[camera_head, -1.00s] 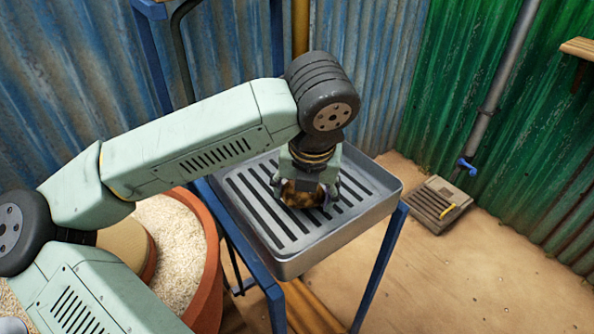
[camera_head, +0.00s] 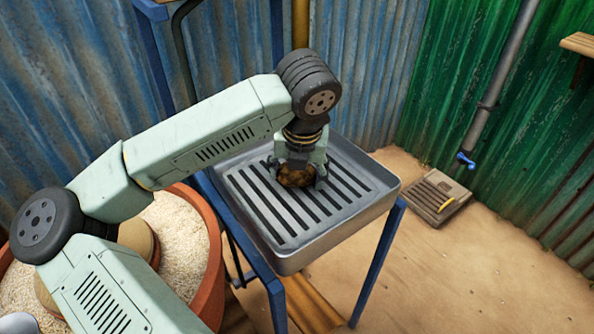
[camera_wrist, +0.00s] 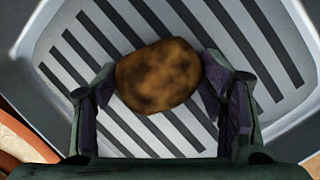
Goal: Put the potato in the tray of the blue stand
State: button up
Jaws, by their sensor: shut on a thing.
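The potato (camera_head: 296,178) is brown with dark patches. In the wrist view the potato (camera_wrist: 158,76) sits between the two purple-padded fingers of my gripper (camera_wrist: 160,95). My gripper (camera_head: 298,174) is shut on it, over the slotted metal tray (camera_head: 290,262) of the blue stand (camera_head: 380,265). The potato is inside the outline of the tray, in its back left half. I cannot tell whether its underside touches the slats.
A large terracotta pot (camera_head: 212,270) of pale grains stands left of the stand, beneath my arm. A drain grate (camera_head: 436,197) lies on the sandy floor at right. Corrugated walls close the back. The rest of the tray is bare.

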aim_at(298, 173)
jog(key=shift+s+f+b, duration=0.2)
jog(key=shift+f+b, duration=0.4)
jog(key=shift+b, duration=0.15)
jog(key=o, duration=1.1)
jog(key=shift+w+f, duration=0.1)
jog(key=shift+f, duration=0.05)
jog(key=shift+o, duration=1.1)
jog(key=shift+r, duration=0.3)
notch_tip(298, 173, up, 2)
jog(key=shift+p, duration=1.1)
jog(key=b+v, duration=0.1)
jog(key=v, duration=0.3)
jog(key=s, duration=0.4)
jog(key=s+d+b, duration=0.1)
jog(key=s, duration=0.3)
jog(key=s+d+b, duration=0.1)
jog(key=s, duration=0.3)
jog(key=shift+d, duration=0.2)
